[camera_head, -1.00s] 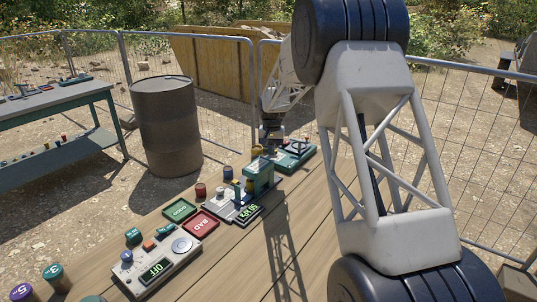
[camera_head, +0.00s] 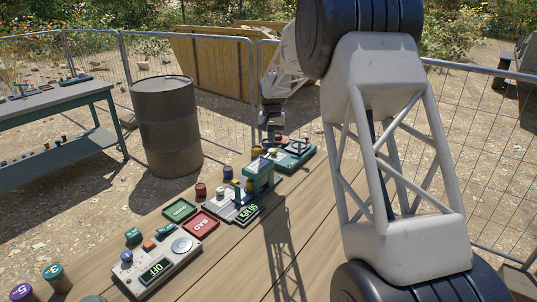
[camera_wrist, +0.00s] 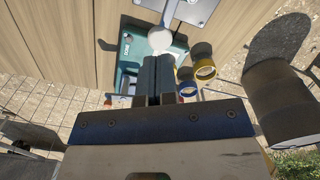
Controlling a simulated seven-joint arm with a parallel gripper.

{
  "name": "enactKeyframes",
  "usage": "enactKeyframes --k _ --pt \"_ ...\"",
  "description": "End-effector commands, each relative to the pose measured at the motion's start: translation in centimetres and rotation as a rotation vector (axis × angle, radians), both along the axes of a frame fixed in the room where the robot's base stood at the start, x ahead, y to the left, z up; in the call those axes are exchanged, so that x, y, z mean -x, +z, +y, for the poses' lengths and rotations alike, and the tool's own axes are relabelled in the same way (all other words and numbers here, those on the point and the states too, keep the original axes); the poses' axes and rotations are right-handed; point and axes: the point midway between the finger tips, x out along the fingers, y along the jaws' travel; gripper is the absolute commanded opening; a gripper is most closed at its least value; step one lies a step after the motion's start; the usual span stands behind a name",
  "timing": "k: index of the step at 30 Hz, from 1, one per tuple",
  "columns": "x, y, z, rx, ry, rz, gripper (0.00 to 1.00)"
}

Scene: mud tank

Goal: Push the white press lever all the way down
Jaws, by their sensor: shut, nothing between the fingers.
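In the wrist view, a round white knob (camera_wrist: 160,39), which looks like the end of the white press lever, shows just beyond my fingertips, over a teal body (camera_wrist: 130,62). I cannot tell whether the fingers touch it. My gripper (camera_wrist: 158,62) is shut and empty, its two dark fingers side by side. In the head view, my gripper (camera_head: 271,136) hangs above the far end of the row of devices. A teal press-like frame (camera_head: 259,174) stands there, with a teal-based device (camera_head: 294,154) behind it. The lever is too small to make out in the head view.
A yellow-ringed cylinder (camera_wrist: 205,70) and a blue-ringed one stand right of my fingers in the wrist view. A red BAD tray (camera_head: 202,224), a green tray (camera_head: 179,210) and a control box (camera_head: 157,266) lie nearer. The wooden tabletop (camera_head: 300,235) is clear at right.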

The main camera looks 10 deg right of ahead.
Motion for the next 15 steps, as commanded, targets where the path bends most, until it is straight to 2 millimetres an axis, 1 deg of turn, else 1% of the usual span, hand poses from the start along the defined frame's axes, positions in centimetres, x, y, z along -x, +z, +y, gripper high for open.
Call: enactKeyframes --k 9,15 --pt "0.0 1.8 0.0 0.0 0.0 0.0 0.0" --pt "0.0 2.5 0.0 0.0 0.0 0.0 0.0"
